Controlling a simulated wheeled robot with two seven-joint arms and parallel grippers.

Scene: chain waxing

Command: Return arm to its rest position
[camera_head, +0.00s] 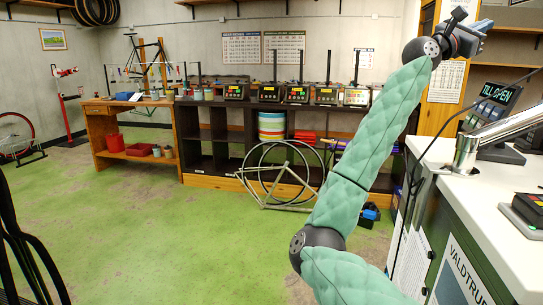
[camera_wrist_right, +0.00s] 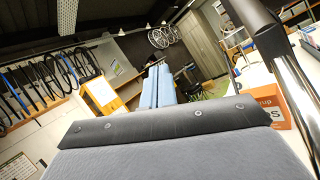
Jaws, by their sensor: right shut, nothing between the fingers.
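My right arm, in green padded covers, rises from the bottom middle of the head view. It bends up to the right, with its wrist high above the white counter side. My right gripper (camera_head: 483,30) is at the top right, raised and clear of the counter. In the right wrist view its two blue-grey fingers (camera_wrist_right: 157,88) lie side by side, shut, with nothing between them. My left gripper is not in view.
A wooden workbench (camera_head: 130,104) and dark shelf with several devices line the back. A bicycle frame (camera_head: 285,190) leans at the shelf. The green floor (camera_head: 150,235) is mostly clear.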

